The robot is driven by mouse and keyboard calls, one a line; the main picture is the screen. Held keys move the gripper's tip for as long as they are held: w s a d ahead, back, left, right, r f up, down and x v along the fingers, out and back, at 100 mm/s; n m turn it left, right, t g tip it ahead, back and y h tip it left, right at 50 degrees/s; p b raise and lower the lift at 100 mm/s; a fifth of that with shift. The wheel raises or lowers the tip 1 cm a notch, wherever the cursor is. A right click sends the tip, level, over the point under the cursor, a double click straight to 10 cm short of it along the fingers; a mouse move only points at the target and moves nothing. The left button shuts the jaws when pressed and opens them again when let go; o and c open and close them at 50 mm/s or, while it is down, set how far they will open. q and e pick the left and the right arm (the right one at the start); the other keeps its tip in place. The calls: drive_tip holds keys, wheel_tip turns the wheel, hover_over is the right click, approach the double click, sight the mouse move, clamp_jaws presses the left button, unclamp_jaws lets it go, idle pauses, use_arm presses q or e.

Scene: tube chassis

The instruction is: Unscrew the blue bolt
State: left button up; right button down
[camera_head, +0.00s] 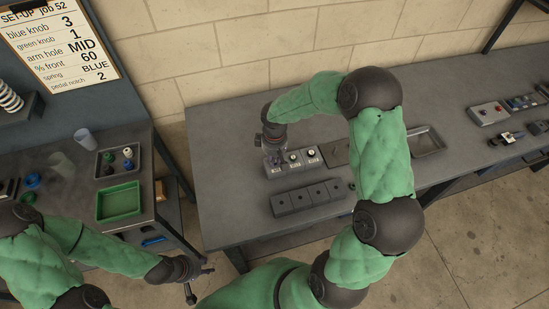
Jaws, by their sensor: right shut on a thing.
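My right gripper (273,157) points down at the left end of a light grey block (313,163) on the long grey table. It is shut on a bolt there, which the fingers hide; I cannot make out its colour. Two pale round bolt heads with dark centres (294,158) show on the block just right of the gripper. My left gripper (201,284) hangs low at the bottom left, away from the block. Its fingers are spread and it looks empty.
A dark grey block with several holes (306,198) lies in front of the light block. A metal tray (426,143) and small devices (487,113) are further right. On the left bench are a green tray (119,203) and a tray of knobs (107,165). A set-up board (62,38) hangs above.

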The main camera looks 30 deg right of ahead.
drive_tip(key=shift+s+a+f, duration=0.1)
drive_tip(key=shift+s+f, duration=0.05)
drive_tip(key=n+p, duration=0.2)
drive_tip(key=n, duration=0.1)
drive_tip(key=shift+n, duration=0.3)
drive_tip(key=shift+n+p, duration=0.45)
drive_tip(key=shift+n, duration=0.35)
drive_tip(key=c, duration=1.4)
unclamp_jaws()
drive_tip(key=shift+w, duration=0.25)
drive_tip(key=shift+s, duration=0.1)
drive_tip(key=shift+r, duration=0.2)
